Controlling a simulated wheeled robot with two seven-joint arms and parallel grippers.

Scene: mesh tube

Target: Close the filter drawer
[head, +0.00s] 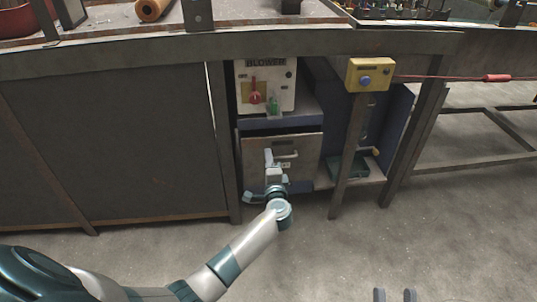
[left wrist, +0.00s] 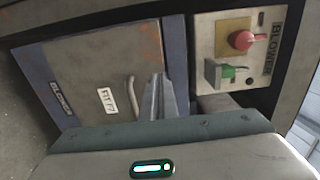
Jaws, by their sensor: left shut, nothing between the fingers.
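The filter drawer (head: 305,143) is the grey front low in the blue blower cabinet, under the control panel. A dark gap shows above its top edge; how far it stands out is hard to tell. It also shows in the left wrist view (left wrist: 90,65), with a white label and a bar handle (left wrist: 132,97). My left gripper (head: 268,156) is shut and empty in front of the drawer, left of the handle in the head view. Its fingers (left wrist: 157,97) show beside the handle in the left wrist view; contact cannot be told. My right gripper (head: 394,296) is open and empty at the bottom edge.
The blower panel (head: 285,72) with a red knob (head: 255,97) and green switch (head: 273,104) is above the drawer. A yellow button box (head: 370,75) hangs on a post to the right. The bench top (head: 120,48) overhangs the cabinet. The concrete floor (head: 440,230) in front is clear.

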